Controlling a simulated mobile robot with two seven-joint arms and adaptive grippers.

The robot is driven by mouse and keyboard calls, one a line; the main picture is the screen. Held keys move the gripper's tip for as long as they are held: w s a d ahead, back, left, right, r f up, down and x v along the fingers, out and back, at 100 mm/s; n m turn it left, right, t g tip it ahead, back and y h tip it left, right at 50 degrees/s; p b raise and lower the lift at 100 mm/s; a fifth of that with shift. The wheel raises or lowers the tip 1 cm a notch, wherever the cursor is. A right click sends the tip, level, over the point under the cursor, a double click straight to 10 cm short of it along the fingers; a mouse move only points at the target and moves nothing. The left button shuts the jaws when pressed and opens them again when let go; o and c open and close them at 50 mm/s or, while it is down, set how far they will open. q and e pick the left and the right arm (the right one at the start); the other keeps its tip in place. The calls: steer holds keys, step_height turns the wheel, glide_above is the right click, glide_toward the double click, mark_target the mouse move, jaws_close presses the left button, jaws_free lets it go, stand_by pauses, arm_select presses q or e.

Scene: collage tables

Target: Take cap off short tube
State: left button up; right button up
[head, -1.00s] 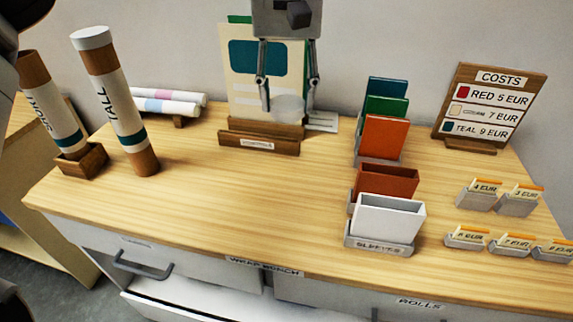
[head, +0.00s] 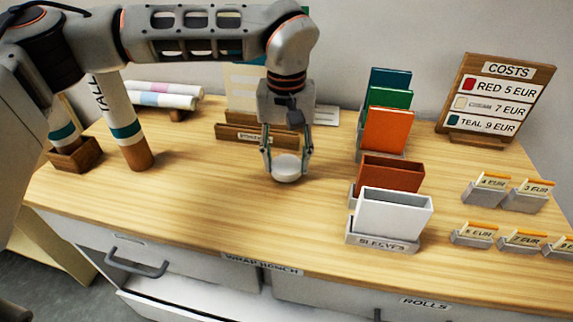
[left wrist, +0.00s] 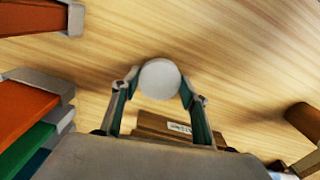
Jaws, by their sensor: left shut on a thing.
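My left gripper (head: 287,158) is shut on a white round cap (head: 287,172), low over the middle of the table, in front of the wooden card stand. In the left wrist view the cap (left wrist: 160,79) sits between the two fingertips (left wrist: 160,88). I cannot tell whether the cap touches the table. The short tube (head: 64,130) stands in a wooden block (head: 77,157) at the left; my arm hides its upper part. The tall tube (head: 121,120) stands beside it, its top hidden by my arm. My right gripper is not in view.
The card stand (head: 240,135) is close behind my gripper. Sleeves (head: 392,212) in holders stand to the right, with the costs sign (head: 490,100) and several price tags beyond. Rolls (head: 165,93) lie at the back left. The table's front middle is clear.

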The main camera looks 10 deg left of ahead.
arm_select(q)
steer(key=shift+f, duration=0.9)
steer(key=shift+r, duration=0.1)
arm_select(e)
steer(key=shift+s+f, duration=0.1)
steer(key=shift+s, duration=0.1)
arm_select(q)
steer(key=o, duration=1.2)
steer(key=shift+o, duration=0.2)
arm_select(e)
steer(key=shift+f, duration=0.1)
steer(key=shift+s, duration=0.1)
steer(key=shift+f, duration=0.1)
